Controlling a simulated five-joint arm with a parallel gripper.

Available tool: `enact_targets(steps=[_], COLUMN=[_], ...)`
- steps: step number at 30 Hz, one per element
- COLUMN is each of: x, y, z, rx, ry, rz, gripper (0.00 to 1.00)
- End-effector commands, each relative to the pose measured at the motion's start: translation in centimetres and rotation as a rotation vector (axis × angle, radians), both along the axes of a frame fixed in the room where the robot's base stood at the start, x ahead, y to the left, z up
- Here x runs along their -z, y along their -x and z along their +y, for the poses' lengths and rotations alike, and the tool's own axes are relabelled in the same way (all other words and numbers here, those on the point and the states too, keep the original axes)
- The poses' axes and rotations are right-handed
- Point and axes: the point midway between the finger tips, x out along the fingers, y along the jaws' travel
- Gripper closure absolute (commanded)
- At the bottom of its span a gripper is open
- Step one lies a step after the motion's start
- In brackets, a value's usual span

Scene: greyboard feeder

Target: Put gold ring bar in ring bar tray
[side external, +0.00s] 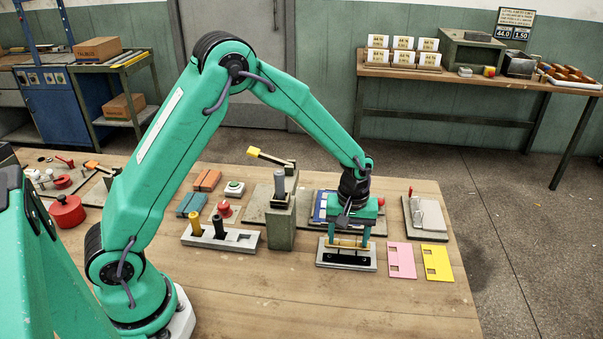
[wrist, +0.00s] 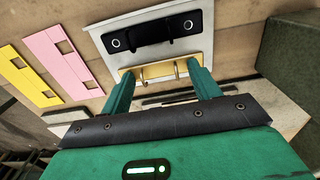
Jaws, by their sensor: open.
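The ring bar tray (side external: 321,262) is a light grey block near the front right of the bench. A black bar with a ring near each end lies in it, on the side away from my gripper in the wrist view (wrist: 200,45). The gold ring bar (wrist: 160,71) lies flat along the other side of the tray, with two small upright parts on it. It also shows in the side view (side external: 347,244). I cannot tell how deep it sits. My gripper (wrist: 162,74) is open, its fingers at the two ends of the gold bar; contact is unclear.
A pink plate (side external: 402,261) and a yellow plate (side external: 438,263) lie right of the tray. A grey block fixture (side external: 281,220) stands to its left, and a grey clamp stand (side external: 428,216) is behind to the right. The bench front is clear.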

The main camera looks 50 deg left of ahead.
Motion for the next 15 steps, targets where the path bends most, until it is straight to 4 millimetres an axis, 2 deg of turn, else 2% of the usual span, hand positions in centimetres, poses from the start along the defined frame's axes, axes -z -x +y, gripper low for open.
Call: enact_targets(steps=[8, 15], x=[-0.6, -3.1], y=[0.0, -0.1], z=[0.0, 0.0], rx=[0.0, 0.0], ry=[0.0, 0.001], rz=[0.0, -0.004], gripper=[0.38, 0.38])
